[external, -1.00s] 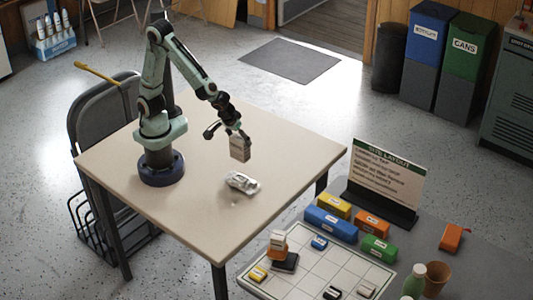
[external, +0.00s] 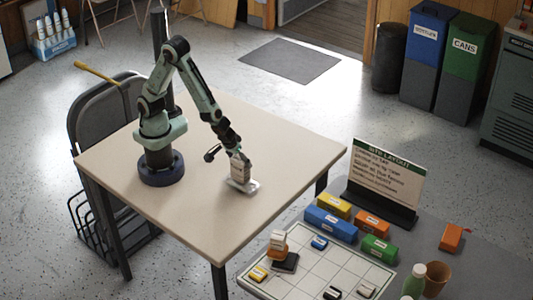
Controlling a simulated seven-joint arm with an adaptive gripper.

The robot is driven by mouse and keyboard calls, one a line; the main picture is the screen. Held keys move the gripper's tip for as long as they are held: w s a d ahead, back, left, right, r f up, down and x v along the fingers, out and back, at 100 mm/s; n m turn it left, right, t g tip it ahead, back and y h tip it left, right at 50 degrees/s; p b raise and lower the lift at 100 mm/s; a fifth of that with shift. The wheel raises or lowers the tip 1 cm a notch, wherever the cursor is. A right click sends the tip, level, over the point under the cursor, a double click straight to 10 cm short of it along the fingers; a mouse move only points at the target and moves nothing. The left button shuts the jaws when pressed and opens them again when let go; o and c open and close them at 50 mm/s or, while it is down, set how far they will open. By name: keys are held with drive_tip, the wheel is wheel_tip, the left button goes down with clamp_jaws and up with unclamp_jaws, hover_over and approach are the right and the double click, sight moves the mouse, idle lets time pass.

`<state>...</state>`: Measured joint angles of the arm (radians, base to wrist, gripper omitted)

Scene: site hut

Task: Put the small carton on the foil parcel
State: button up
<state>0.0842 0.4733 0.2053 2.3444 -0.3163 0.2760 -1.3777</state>
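The small carton (external: 239,172) is a small beige-grey box. My gripper (external: 239,159) is shut on its upper part and holds it upright. The foil parcel (external: 246,187) is a silvery, crumpled flat lump on the beige table. The carton is directly over the parcel in this view and hides much of it. Its lower end appears to meet the parcel's top, but I cannot tell whether they touch.
The beige table (external: 200,215) is otherwise clear around my arm. A grey table at the lower right carries a gridded board (external: 338,267), several coloured blocks, a sign (external: 388,177), a green bottle (external: 414,281) and a brown cup (external: 437,279).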

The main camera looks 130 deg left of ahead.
drive_tip(key=shift+o, duration=1)
drive_tip(key=shift+r, duration=0.1)
drive_tip(key=v, duration=1.2)
drive_tip(key=s+d+r+m+h, duration=0.2)
drive_tip(key=s+m, duration=0.5)
drive_tip(key=m, duration=0.1)
drive_tip(key=s+d+r+m+h, duration=0.1)
drive_tip(key=s+d+r+m, duration=0.1)
drive_tip(key=s+m, duration=0.5)
drive_tip(key=shift+s+d+r+m+h, duration=0.25)
drive_tip(key=shift+d+m+h, duration=0.15)
drive_tip(key=shift+d+m, duration=0.45)
drive_tip(key=shift+w, duration=0.1)
